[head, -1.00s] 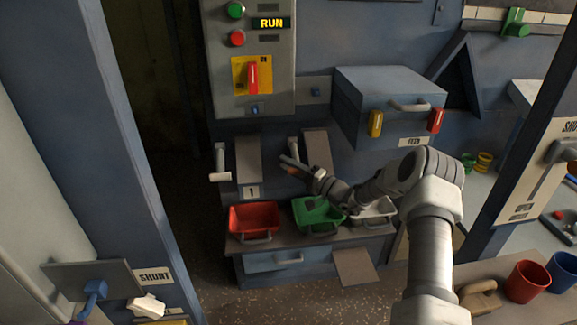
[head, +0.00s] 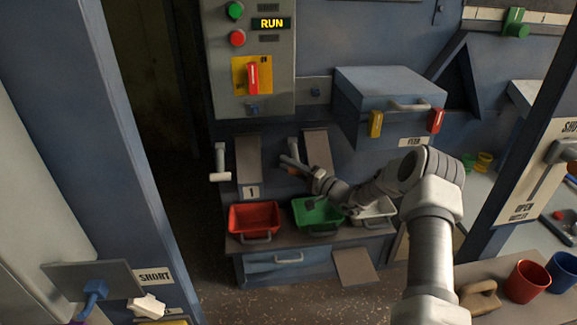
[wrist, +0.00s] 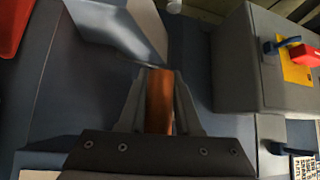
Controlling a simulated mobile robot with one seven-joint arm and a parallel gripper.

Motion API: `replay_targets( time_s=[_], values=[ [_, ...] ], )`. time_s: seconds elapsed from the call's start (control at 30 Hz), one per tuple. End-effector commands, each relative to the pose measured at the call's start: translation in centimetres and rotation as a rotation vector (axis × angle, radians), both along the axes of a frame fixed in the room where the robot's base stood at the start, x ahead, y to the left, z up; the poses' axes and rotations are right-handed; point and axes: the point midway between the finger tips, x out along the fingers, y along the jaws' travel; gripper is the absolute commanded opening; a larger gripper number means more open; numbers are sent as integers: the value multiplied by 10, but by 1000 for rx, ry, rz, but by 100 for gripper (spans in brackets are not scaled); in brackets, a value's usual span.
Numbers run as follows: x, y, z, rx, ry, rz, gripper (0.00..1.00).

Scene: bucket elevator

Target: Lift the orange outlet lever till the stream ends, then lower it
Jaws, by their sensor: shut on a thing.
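My gripper (head: 288,162) is in front of the machine, between the two grey outlet chutes. It is shut on the orange lever (wrist: 159,100), whose orange handle stands between the two fingers in the wrist view. In the head view only a small orange-brown patch of it shows beside the fingers. The right chute (head: 317,152) is just right of my gripper, and the left chute (head: 248,160) is apart from it. A green tray (head: 302,210) stands below, partly behind my wrist. I cannot make out a stream in either view.
A red tray (head: 232,222) and a pale tray (head: 385,210) stand on the same ledge. A white-handled lever (head: 220,177) is left of the chutes. The control panel (head: 222,75) above reads RUN. A blue box (head: 350,92) juts out at upper right.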

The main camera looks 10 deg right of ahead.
Motion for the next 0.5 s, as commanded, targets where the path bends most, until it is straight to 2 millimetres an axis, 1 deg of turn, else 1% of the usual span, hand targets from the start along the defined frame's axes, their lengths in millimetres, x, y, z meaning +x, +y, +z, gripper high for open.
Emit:
replay_targets(
  time_s=[0.07, 0.27, 0.5],
  values=[
    [-1, -1, -1, -1, 21, 0, 0],
    [-5, -1, 8, -3, 102, -1, 0],
    [-9, -1, 23, -5, 278, -1, 0]
  ],
)
